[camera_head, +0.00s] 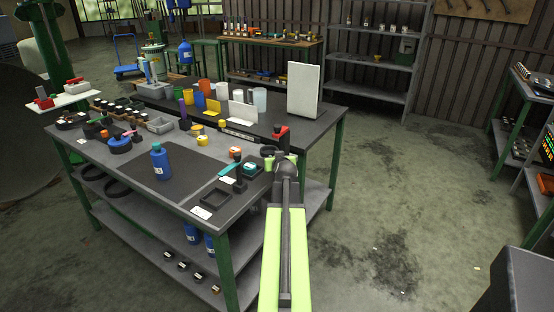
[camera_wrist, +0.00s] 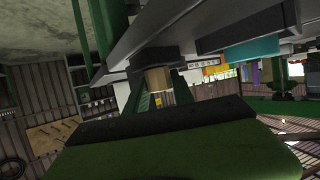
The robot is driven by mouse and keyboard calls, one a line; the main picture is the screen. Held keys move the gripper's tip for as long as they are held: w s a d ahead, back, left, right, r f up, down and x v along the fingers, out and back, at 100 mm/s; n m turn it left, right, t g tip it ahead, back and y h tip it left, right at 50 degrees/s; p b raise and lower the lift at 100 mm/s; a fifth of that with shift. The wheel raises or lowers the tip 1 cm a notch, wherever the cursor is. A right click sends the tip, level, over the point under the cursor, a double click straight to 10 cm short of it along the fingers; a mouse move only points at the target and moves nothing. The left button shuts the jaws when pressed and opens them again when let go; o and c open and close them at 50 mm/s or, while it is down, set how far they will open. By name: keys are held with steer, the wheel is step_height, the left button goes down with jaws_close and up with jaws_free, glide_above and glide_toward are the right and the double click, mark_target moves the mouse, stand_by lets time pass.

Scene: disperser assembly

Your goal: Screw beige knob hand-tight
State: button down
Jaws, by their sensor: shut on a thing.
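The beige knob (camera_wrist: 158,80) shows in the wrist view, just below a dark round part (camera_wrist: 152,57) at the edge of the table. My gripper (camera_wrist: 160,90) is shut on the knob, with a finger on each side of it. The knob is not distinguishable there. Whether the knob's thread is engaged in the dark part cannot be seen.
A blue bottle (camera_head: 160,161) stands on the bench's dark mat. A black square tray (camera_head: 215,199), a teal part (camera_head: 229,169) and a red-topped dark part (camera_head: 280,135) lie close to my gripper. A white panel (camera_head: 304,89) stands behind.

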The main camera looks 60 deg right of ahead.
steer(key=shift+a+f+m+g+h, duration=0.1)
steer(key=shift+m+g+h, duration=0.55)
steer(key=shift+m+g, duration=0.7)
steer(key=shift+m+g+h, duration=0.65)
steer(key=shift+m+g, duration=0.6)
steer(key=shift+g, duration=0.2)
steer(key=shift+s+m+g, duration=0.1)
steer(key=shift+m+g, duration=0.2)
steer(key=c, duration=1.1)
jaws_free()
steer(key=p+v, duration=0.4)
steer(key=v, duration=0.7)
steer(key=shift+a+p, duration=0.3)
steer(key=shift+a, duration=0.2)
